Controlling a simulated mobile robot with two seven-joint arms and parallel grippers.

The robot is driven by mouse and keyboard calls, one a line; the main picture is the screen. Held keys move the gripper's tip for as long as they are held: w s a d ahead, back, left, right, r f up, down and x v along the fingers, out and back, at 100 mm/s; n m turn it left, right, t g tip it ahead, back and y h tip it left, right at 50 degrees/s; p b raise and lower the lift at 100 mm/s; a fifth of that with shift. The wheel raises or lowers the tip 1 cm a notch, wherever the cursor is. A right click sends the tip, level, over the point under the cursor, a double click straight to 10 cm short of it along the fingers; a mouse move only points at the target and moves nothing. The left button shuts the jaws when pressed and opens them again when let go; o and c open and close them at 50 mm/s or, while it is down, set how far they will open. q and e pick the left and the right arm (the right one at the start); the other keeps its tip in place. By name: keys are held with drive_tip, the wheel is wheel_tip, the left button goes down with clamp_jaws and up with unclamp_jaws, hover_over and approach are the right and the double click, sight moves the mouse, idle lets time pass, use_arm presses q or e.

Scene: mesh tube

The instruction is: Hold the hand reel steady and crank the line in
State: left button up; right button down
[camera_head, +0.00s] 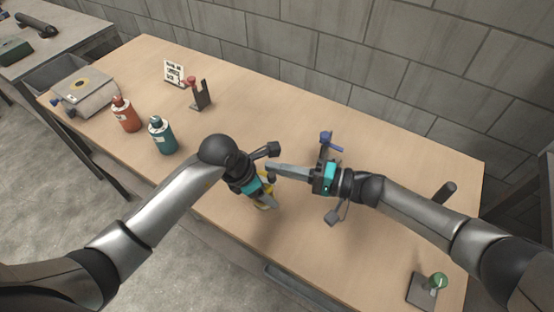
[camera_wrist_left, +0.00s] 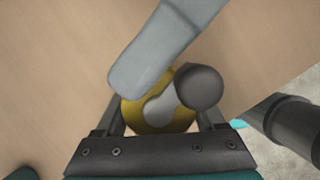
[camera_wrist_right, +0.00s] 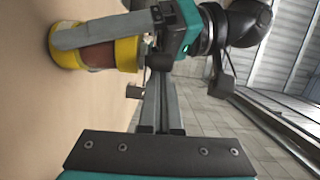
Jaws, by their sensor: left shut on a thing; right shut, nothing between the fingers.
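The hand reel (camera_head: 264,205) has yellow flanges, mostly hidden behind my left gripper in the head view. My left gripper (camera_head: 267,193) is shut on it; in the right wrist view its grey finger lies along the reel (camera_wrist_right: 128,54), which has a brownish middle. In the left wrist view the reel's yellow end face (camera_wrist_left: 135,118) carries a short grey crank (camera_wrist_left: 160,105) with a dark round knob (camera_wrist_left: 200,88). My right gripper (camera_head: 272,168) is shut and empty. Its fingers (camera_wrist_left: 150,60) pass over the reel's end face beside the knob; I cannot tell whether they touch.
A red bottle (camera_head: 125,114), a teal bottle (camera_head: 162,135) and a metal box (camera_head: 86,92) stand on the left of the table. A sign (camera_head: 174,73) and a red-topped stand (camera_head: 199,95) are behind. A green knob on a plate (camera_head: 425,290) is at front right.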

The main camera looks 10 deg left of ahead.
drive_tip(key=shift+s+d, duration=0.2)
drive_tip(key=shift+s, duration=0.1)
idle(0.4)
